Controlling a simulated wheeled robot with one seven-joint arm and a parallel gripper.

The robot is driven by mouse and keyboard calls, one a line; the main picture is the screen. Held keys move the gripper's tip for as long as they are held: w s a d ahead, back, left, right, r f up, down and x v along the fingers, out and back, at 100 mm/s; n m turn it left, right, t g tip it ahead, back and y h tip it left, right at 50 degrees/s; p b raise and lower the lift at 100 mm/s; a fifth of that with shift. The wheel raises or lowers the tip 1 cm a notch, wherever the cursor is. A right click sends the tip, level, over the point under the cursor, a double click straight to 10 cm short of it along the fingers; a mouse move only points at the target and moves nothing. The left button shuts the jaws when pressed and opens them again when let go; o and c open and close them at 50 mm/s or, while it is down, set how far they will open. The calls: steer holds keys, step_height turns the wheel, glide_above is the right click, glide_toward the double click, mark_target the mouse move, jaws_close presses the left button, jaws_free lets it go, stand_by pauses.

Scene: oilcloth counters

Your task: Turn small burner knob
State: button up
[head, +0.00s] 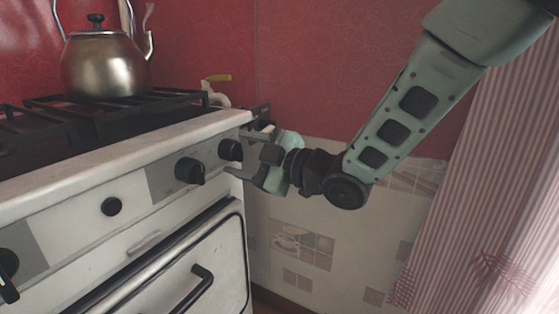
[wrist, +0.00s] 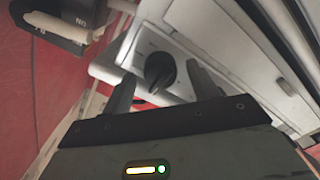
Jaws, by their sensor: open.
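The stove's front panel carries several black knobs. My gripper (head: 236,153) is open at the rightmost knob (head: 229,150), with one finger above it and one below it in the head view. In the wrist view this dark round knob (wrist: 160,69) shows between the tips of my open gripper (wrist: 162,74), with gaps on both sides. I cannot tell whether a finger touches it. A second knob (head: 189,171) sits to its left on the panel. No label shows which burner each knob serves.
A metal kettle (head: 104,62) stands on the black grates (head: 150,99) at the back. The oven door handle (head: 196,290) sticks out below the panel. A small black knob (head: 111,206) is further left. A striped curtain (head: 470,200) hangs at right.

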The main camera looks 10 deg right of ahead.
steer(key=b+v, duration=0.7)
steer(key=v, duration=0.9)
steer(key=shift+s+d+b, duration=0.2)
steer(key=shift+d+b, duration=0.05)
steer(key=shift+b, duration=0.15)
stand_by(0.7)
